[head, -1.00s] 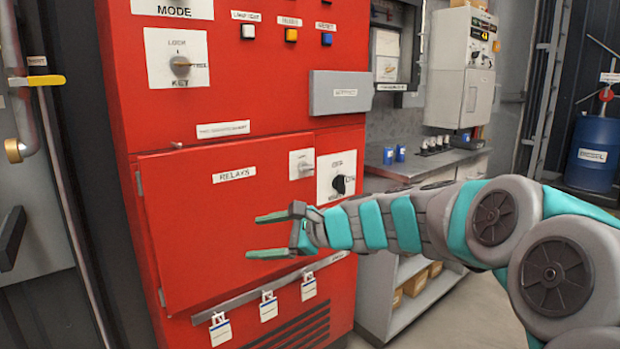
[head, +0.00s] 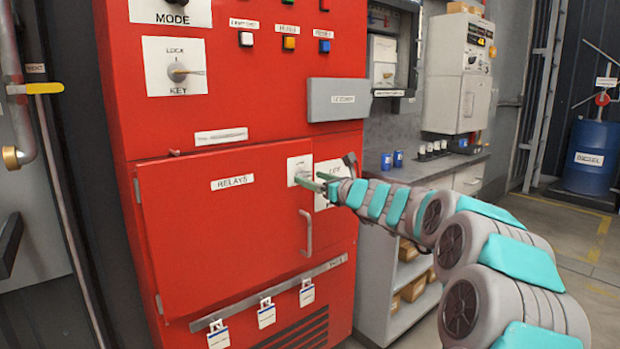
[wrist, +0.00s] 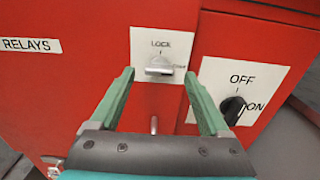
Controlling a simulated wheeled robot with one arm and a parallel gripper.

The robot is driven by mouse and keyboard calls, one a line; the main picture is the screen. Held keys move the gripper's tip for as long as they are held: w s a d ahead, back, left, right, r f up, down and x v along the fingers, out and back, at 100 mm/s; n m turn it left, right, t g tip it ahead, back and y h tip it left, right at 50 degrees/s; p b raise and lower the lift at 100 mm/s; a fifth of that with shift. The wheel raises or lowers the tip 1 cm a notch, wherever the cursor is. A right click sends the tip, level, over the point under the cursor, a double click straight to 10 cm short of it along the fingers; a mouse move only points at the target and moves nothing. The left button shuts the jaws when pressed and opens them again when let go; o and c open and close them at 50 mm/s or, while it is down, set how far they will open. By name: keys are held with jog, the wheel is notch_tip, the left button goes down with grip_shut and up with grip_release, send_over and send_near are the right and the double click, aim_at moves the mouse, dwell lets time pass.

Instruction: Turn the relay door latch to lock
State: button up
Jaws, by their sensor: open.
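The relay door (head: 230,225) is a red panel labelled RELAYS, and it looks closed. Its latch is a small grey knob on a white plate (head: 293,160) at the door's upper right. In the wrist view the latch knob (wrist: 159,66) lies sideways under the word LOCK, with a second word at its right. My gripper (head: 307,182) is at the latch plate in the head view. In the wrist view my gripper (wrist: 157,90) is open, with one green finger on each side of the knob and a gap to both. I cannot tell how far the fingertips are from the plate.
A black OFF/ON switch (wrist: 233,108) sits just right of the right finger. The door's bar handle (head: 307,232) is below the latch. A grey box (head: 340,98) juts out above, and the KEY switch (head: 177,72) is at upper left.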

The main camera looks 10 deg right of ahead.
jog(key=shift+w+a, duration=0.4)
jog(key=shift+w, duration=0.2)
jog(key=shift+c, duration=0.2)
grip_shut()
